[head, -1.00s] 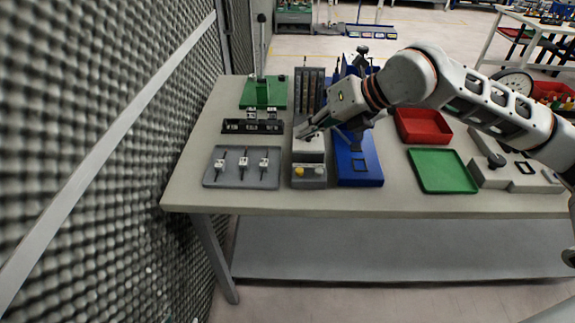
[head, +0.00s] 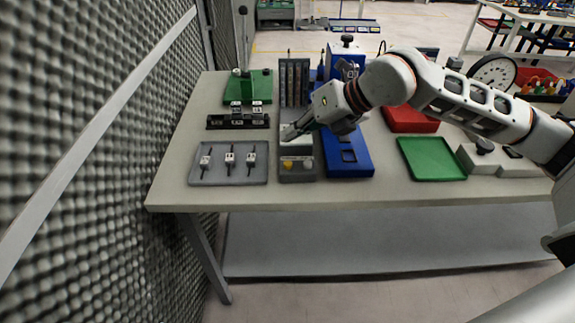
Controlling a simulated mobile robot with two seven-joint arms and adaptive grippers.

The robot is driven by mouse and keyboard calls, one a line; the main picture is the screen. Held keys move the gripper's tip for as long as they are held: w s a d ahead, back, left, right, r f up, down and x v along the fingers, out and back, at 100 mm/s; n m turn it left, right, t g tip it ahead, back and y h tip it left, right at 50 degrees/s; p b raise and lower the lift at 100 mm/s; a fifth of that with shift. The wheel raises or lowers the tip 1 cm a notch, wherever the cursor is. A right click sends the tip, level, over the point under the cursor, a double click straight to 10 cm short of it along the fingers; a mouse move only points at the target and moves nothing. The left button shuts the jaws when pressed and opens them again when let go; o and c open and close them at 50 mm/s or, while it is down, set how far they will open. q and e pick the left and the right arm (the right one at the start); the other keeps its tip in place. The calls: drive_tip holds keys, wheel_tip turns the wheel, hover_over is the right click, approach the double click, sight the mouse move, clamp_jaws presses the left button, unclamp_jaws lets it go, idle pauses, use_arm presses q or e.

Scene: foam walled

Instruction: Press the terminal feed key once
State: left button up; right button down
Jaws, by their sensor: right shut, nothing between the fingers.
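A narrow unit (head: 297,175) with a pale top and a grey front block stands near the front of the table, left of the middle. Its front block has a yellow round button (head: 287,164) and a pale grey button (head: 308,164); I cannot read any label to tell which is the feed key. My right gripper (head: 289,134) is shut and empty. It points down-left over the pale top of the unit, behind the two buttons. I cannot tell whether its tips touch the unit. My left gripper is out of view.
A grey tray (head: 215,177) with several small parts lies left of the unit. A blue fixture (head: 350,163) stands close on its right, then a green tray (head: 430,160) and a red bin (head: 412,120). A foam wall (head: 80,130) borders the left side.

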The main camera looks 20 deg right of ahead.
drive_tip(key=b, duration=0.2)
hover_over(291, 164)
wheel_tip(291, 164, down, 4)
drive_tip(key=shift+f, duration=0.6)
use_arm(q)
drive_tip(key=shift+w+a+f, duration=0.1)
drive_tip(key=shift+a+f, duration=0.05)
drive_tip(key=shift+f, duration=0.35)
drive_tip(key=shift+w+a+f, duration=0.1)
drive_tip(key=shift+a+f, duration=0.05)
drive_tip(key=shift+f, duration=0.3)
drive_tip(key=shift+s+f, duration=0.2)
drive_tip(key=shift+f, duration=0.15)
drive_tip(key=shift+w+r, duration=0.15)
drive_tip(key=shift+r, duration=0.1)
use_arm(e)
drive_tip(key=shift+f, duration=0.1)
drive_tip(key=shift+f+b, duration=0.3)
drive_tip(key=shift+b, duration=0.1)
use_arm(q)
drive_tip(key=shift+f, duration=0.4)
